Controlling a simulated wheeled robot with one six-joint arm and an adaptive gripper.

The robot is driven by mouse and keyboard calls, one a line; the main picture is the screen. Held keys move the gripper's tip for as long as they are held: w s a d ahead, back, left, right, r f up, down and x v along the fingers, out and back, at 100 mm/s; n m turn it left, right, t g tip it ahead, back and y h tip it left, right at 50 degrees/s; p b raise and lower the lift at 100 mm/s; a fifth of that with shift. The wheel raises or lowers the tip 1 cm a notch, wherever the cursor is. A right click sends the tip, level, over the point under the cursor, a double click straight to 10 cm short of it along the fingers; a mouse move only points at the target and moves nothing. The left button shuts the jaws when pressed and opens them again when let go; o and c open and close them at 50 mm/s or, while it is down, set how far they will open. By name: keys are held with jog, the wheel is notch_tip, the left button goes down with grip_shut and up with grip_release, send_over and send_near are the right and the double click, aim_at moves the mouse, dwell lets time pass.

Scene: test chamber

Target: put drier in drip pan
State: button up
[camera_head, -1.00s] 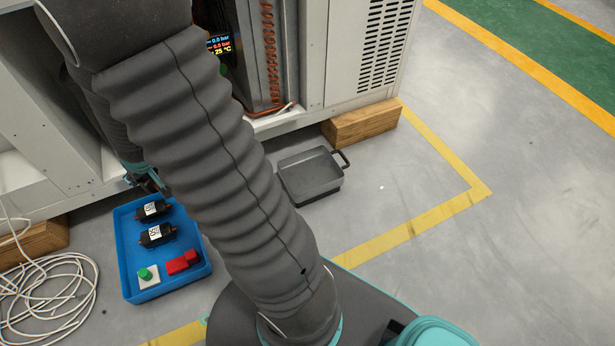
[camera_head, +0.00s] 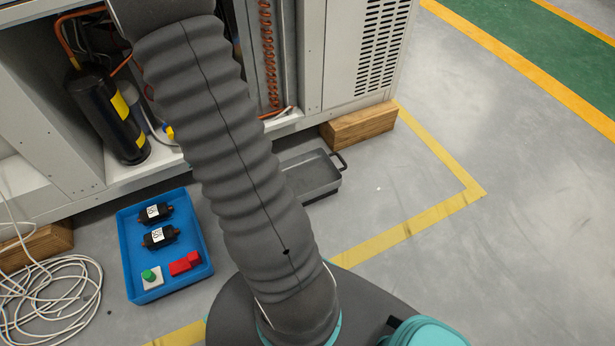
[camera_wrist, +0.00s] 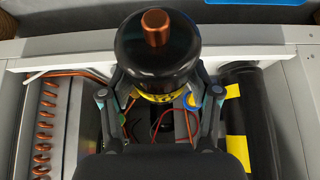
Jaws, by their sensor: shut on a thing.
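In the wrist view my gripper (camera_wrist: 160,88) is shut on a dark, glossy drier (camera_wrist: 150,60) with a copper stub on its near end. A yellow label shows below its body. The drip pan (camera_head: 318,178) is a grey, shallow tray with a dark handle on the floor in the head view. My arm hides its left part, and what shows of its inside is empty. My gripper and the held drier are hidden behind my arm in the head view. In the wrist view they are over the open unit.
A blue tray (camera_head: 133,262) holds two labelled black driers, a green-button switch and red parts. The white unit (camera_head: 345,60) stands open, with a black cylinder (camera_head: 105,115) inside. A wooden block (camera_head: 358,126) supports it. White cable (camera_head: 50,295) lies at left. Floor right of the pan is clear.

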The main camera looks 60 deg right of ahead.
jog(key=s+d+f+m+g+h+p, duration=0.1)
jog(key=s+d+f+m+g+p, duration=0.2)
jog(key=s+d, duration=0.5)
jog(key=s+d+f+m+g+h, duration=0.15)
jog(key=s+d+f+m, duration=0.35)
jog(key=d, duration=0.5)
jog(key=s+d+f+m+g+p, duration=0.1)
jog(key=s+d+f+m+g, duration=0.1)
jog(key=s+d+m, duration=0.55)
jog(key=s+d+f+m+g+p, duration=0.1)
jog(key=s+d+m+g, duration=0.25)
jog(key=s, duration=0.75)
jog(key=n, duration=0.1)
send_near(323, 173)
jog(key=shift+s+d+r+t, duration=0.15)
jog(key=shift+s+d+t, duration=0.05)
jog(key=shift+s+d, duration=0.3)
jog(key=shift+s+d+r+t, duration=0.2)
jog(key=shift+s+d, duration=0.2)
jog(key=shift+d, duration=0.15)
jog(key=shift+f+b, duration=0.3)
jog(key=shift+f, duration=1.75)
jog(key=shift+f, duration=0.15)
jog(key=o, duration=1.6)
jog(key=shift+c, duration=0.2)
